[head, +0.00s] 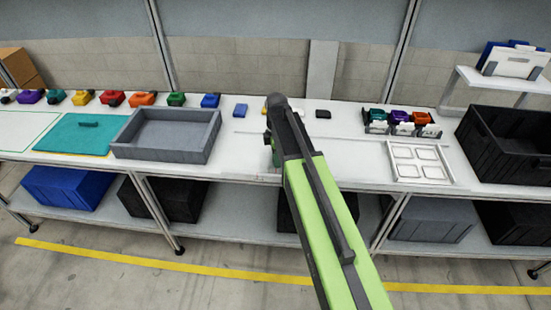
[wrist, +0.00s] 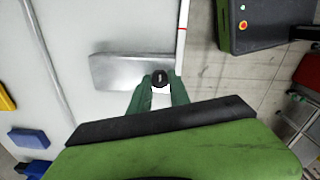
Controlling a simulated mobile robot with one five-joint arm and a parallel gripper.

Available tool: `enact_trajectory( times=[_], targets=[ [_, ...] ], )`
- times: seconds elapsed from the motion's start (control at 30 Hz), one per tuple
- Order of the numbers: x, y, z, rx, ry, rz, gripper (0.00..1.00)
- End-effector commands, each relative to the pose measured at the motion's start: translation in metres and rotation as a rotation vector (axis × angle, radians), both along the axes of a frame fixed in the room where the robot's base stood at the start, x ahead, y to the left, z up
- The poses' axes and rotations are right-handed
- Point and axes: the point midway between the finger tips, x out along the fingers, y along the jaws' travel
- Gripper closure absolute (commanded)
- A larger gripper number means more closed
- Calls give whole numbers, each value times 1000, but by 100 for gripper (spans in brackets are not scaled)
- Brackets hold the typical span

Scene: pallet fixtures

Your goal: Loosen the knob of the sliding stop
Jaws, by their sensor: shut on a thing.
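In the wrist view the two green fingers of my gripper (wrist: 161,88) close around a small round black knob (wrist: 160,77), which shows between their tips. A flat grey metal block (wrist: 118,70), which looks like the sliding stop, lies on the white surface beside the knob. In the head view my gripper (head: 270,148) is down at the middle of the white bench. My green arm hides most of that spot, so the knob and stop cannot be made out there. How far the knob is turned cannot be told.
A grey tray (head: 165,151) and a teal mat (head: 82,134) lie to the left. Several coloured blocks line the back. A rack of coloured blocks (head: 401,128), a white compartment tray (head: 391,165) and a black crate (head: 509,172) stand to the right.

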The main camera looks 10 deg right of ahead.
Motion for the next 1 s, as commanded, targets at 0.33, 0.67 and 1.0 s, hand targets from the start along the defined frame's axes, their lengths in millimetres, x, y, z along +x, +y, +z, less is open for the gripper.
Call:
enact_trajectory(
  times=[0.33, 0.67, 1.0],
  targets=[
    [1, -1, 0, -2, -4, 11, 100],
    [1, -1, 0, -1, -2, 10, 55],
    [0, 0, 4, 0, -1, 10, 55]
  ],
)
